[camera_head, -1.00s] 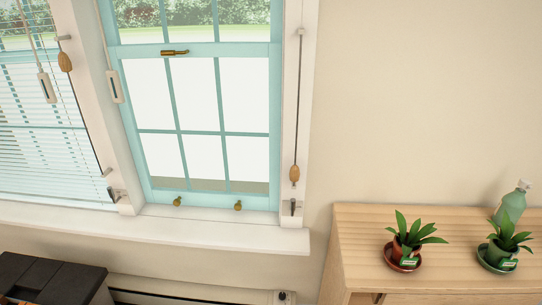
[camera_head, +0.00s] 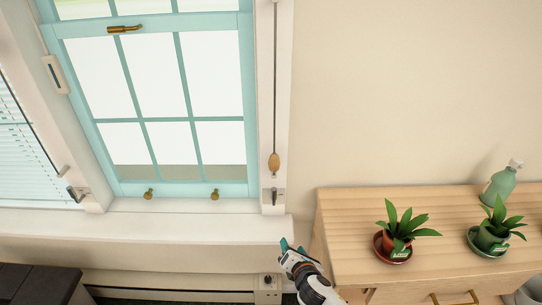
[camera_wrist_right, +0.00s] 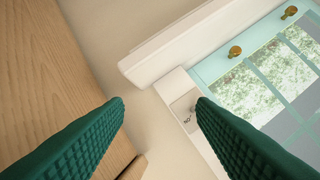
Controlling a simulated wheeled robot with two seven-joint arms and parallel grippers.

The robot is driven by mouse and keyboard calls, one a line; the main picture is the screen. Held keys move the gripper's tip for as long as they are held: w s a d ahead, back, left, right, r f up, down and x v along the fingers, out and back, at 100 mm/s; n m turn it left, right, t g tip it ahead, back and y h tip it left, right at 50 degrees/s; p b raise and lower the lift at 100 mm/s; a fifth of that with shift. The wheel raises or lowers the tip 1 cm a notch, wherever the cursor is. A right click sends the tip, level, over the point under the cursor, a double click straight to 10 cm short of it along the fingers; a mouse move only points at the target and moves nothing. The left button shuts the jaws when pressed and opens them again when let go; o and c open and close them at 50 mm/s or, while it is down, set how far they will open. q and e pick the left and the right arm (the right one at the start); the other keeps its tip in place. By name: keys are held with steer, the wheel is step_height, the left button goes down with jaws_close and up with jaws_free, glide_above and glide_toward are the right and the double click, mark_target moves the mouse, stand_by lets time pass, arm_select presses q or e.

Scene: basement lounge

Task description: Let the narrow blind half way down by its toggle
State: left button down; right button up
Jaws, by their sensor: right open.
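A wooden toggle (camera_head: 274,162) hangs on a dark cord (camera_head: 274,80) along the white right-hand trim of the narrow teal window (camera_head: 185,100). A small metal cleat (camera_head: 278,195) is on the trim just below it. The narrow blind itself is not visible in the head view. My right gripper (camera_head: 291,246) is open and empty, below and slightly right of the toggle, clear of it. The right wrist view shows its two green fingers (camera_wrist_right: 160,108) wide apart, with the sill and window beyond. I cannot make out the toggle there. My left gripper is out of view.
A wooden cabinet (camera_head: 345,205) stands at the right with two potted plants (camera_head: 401,235) and a green bottle (camera_head: 500,183). The white window sill (camera_head: 150,225) juts out below the window. A wide slatted blind (camera_head: 25,160) covers the window at the left. The wall above the cabinet is bare.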

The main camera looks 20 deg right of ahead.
mark_target(276, 162)
steer(key=w+a+r+n+t, duration=0.1)
steer(key=w+r+n+t, duration=0.2)
steer(key=r, duration=0.8)
steer(key=w+a+r+n+t, duration=0.15)
steer(key=r+n, duration=0.35)
steer(key=r, duration=0.5)
steer(key=shift+t, duration=0.25)
steer(key=w, duration=0.4)
steer(key=w+d, duration=0.1)
steer(key=w, duration=0.6)
steer(key=shift+w+d+r+p, duration=0.15)
steer(key=shift+w+r+p, duration=0.1)
steer(key=shift+w+p, duration=0.15)
steer(key=shift+c, duration=0.5)
